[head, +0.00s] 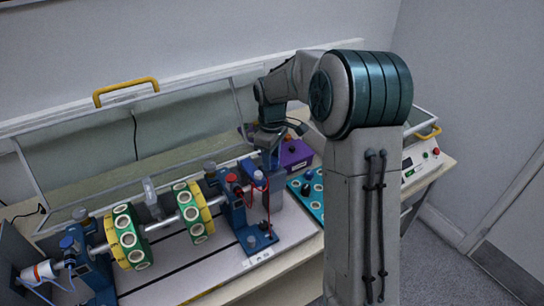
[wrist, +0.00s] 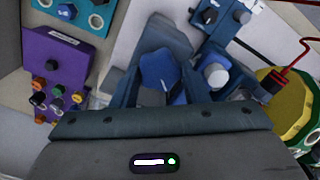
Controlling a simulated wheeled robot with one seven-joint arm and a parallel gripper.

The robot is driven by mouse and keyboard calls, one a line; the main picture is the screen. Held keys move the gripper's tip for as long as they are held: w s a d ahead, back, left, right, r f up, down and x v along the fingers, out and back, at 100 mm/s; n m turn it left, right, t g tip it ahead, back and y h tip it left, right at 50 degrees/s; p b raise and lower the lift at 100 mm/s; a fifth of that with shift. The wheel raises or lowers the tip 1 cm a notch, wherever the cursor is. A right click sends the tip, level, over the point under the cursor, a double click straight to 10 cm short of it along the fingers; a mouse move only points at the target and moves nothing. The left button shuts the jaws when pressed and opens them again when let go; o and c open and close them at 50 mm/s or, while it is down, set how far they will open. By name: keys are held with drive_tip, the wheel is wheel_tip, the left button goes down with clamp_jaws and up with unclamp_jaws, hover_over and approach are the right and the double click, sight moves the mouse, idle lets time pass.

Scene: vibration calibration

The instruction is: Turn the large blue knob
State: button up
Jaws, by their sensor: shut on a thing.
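The large blue knob (wrist: 160,72) shows in the wrist view as a lobed blue cap in front of my gripper's grey body. My gripper (wrist: 162,85) is shut on it, with a dark blue finger on either side. In the head view my gripper (head: 268,140) points down above the grey block at the right end of the shaft rig. There the fingertips and the knob are mostly hidden by the gripper and the blue parts around it, so the knob's turn angle cannot be read.
The shaft rig carries two yellow-green discs (head: 128,236). A purple box (head: 295,155) and a teal panel (head: 318,202) stand close right of the gripper. A red-tipped probe (wrist: 271,82) with cable is near. A raised clear guard with a yellow handle (head: 126,91) stands behind.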

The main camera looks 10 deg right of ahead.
drive_tip(key=n, duration=0.4)
drive_tip(key=shift+r+n+p, duration=0.15)
drive_tip(key=shift+n+p, duration=0.5)
drive_tip(key=shift+n, duration=1.55)
drive_tip(key=o, duration=1)
drive_tip(key=shift+c, duration=0.2)
wheel_tip(320, 180, up, 14)
drive_tip(key=b, duration=0.1)
drive_tip(key=shift+f, duration=0.2)
